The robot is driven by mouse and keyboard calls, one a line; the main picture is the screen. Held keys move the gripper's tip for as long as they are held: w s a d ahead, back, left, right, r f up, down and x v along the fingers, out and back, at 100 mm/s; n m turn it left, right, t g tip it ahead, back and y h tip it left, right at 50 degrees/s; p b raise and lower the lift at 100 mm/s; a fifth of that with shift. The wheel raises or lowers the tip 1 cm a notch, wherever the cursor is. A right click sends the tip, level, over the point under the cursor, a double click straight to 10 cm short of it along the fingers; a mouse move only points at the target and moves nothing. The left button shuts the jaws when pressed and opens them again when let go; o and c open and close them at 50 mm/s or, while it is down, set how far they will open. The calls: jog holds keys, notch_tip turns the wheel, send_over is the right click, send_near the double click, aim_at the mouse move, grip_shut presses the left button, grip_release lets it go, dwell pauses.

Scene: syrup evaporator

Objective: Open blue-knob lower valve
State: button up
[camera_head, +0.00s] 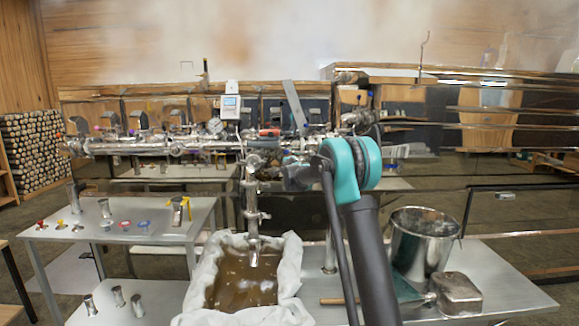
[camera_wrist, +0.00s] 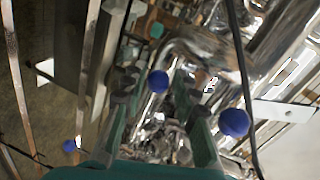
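Several round blue knobs show in the wrist view. One blue knob (camera_wrist: 158,81) appears in the gap between the fingers of my gripper (camera_wrist: 155,90). I cannot tell which is on the lower valve. The teal fingers stand apart, and no contact with a knob is clear. In the head view, my arm reaches the steel pipework (camera_head: 200,144), and its end is largely hidden among the fittings.
A cloth-lined tub of brown liquid (camera_head: 240,285) stands below the pipes. A steel bucket (camera_head: 420,245) and a metal tin (camera_head: 458,293) are on the right-hand table. A side table (camera_head: 120,232) with small items is at left. Shiny pipes crowd around my gripper.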

jog(key=shift+o, duration=0.9)
jog(key=shift+s, duration=0.15)
jog(key=s+r, duration=0.2)
jog(key=s, duration=0.9)
jog(key=shift+s+r, duration=0.15)
jog(key=shift+s, duration=0.1)
jog(key=shift+d, duration=0.1)
jog(key=s+d+f+n+g+h, duration=0.1)
jog(key=s+d+f+n+g, duration=0.1)
jog(key=s+d+f, duration=0.45)
jog(key=s+d+f+n+g+h, duration=0.1)
jog(key=s+d+n+g, duration=0.15)
jog(key=s, duration=0.65)
jog(key=s+d+f+n+g+h, duration=0.1)
jog(key=s+d+f, duration=0.3)
jog(key=s+d, duration=0.3)
jog(key=s+f+n+g+y, duration=0.1)
jog(key=s+f, duration=0.4)
jog(key=s, duration=0.6)
jog(key=s+f+n+g+y, duration=0.1)
jog(key=s+f+n+g, duration=0.2)
jog(key=s+f+n, duration=0.3)
jog(key=s+f+n+g+y, duration=0.1)
jog(key=s+f, duration=0.5)
jog(key=s, duration=1.1)
jog(key=shift+a+n+g, duration=0.4)
jog(key=shift+n+g, duration=0.15)
jog(key=shift+n, duration=0.7)
